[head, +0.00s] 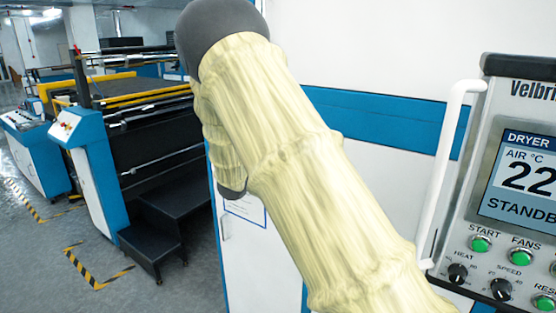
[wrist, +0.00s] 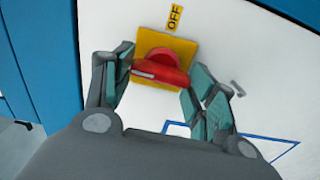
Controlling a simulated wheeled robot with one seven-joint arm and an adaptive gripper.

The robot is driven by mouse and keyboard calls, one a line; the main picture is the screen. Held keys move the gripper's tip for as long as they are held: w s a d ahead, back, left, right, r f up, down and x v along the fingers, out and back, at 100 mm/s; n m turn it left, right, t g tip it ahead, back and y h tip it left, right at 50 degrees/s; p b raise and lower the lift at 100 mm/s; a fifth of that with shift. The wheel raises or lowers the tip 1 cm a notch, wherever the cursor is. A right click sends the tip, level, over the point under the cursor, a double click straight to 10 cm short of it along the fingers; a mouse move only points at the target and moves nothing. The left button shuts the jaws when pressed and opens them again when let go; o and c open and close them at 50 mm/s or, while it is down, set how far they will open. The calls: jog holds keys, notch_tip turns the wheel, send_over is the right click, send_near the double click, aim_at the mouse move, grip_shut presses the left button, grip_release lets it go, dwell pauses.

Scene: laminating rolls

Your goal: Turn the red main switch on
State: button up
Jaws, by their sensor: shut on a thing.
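The red main switch (wrist: 158,68) shows in the wrist view, a red rotary handle on a yellow square plate (wrist: 187,47). A yellow label reading OFF (wrist: 175,18) sits above the plate. The handle's pale marker bar lies toward its lower left side. My gripper (wrist: 155,78) reaches over the switch with a finger on each side of the red handle and is shut on it. In the head view my covered arm hides the switch and the gripper.
The switch is on a white cabinet panel (head: 385,45) with a blue band. At right, a dryer control panel (head: 520,190) reads 22 and STANDB, with green buttons, knobs and a white handle (head: 449,170). Machinery with dark steps (head: 150,235) stands at left; striped floor tape lies before it.

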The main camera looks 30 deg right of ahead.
jog(key=shift+n, duration=0.3)
jog(key=o, duration=1)
jog(key=shift+a, duration=0.15)
jog(key=v, duration=1.1)
jog(key=shift+s+a+f, duration=0.1)
jog(key=shift+s+a, duration=0.1)
jog(key=shift+a, duration=0.1)
